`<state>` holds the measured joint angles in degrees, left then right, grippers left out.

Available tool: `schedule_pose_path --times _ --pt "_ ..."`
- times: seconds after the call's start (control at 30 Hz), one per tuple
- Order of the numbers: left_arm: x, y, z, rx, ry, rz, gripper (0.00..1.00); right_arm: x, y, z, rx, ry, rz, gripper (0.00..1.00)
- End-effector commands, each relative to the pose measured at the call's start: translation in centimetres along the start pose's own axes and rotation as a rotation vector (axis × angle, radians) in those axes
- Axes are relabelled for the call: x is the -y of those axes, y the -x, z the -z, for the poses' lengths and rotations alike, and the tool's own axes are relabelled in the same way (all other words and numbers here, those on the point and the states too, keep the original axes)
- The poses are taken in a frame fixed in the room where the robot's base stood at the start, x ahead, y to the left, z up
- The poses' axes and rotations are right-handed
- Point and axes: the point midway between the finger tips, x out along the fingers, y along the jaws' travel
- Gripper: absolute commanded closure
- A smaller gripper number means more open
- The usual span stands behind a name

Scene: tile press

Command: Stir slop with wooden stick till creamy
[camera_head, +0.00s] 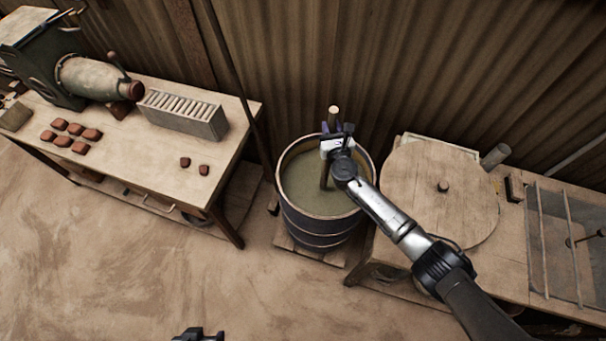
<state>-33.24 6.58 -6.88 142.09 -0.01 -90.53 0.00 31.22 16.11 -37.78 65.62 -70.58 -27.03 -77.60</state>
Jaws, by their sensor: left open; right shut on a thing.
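The slop (305,188) is a murky grey-green liquid in a round barrel (318,228) with dark hoops, which stands on a low wooden base. The wooden stick (333,114) stands roughly upright in the barrel, its pale top above the rim and its lower end out of sight in the slop. My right gripper (334,133) is shut on the stick above the slop, near the barrel's back rim. The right arm hides part of the barrel's right side. My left gripper (198,334) shows only in part at the bottom edge, open and away from the barrel.
A wooden table (235,110) at left holds a machine (85,75), a slotted grey block (183,112) and several reddish pieces (72,135). At right, a round wooden lid (440,190) lies on another table beside a basin (565,240). A corrugated wall (400,70) stands close behind the barrel. The floor in front is clear.

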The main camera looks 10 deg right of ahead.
Motion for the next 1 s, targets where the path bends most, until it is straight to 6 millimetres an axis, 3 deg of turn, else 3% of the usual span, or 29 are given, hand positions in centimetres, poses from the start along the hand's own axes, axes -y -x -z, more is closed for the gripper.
schedule_pose_path --times 0.03,1.0 --pt "0.1 1.0 0.3 0.0 -0.002 0.001 0.3 0.0 0.0 -1.1 0.001 0.0 0.0 1.0" --pt "0.2 9.4 3.1 -0.001 0.003 -0.002 0.3 0.0 0.0 -10.3 0.001 -0.001 0.0 1.0"
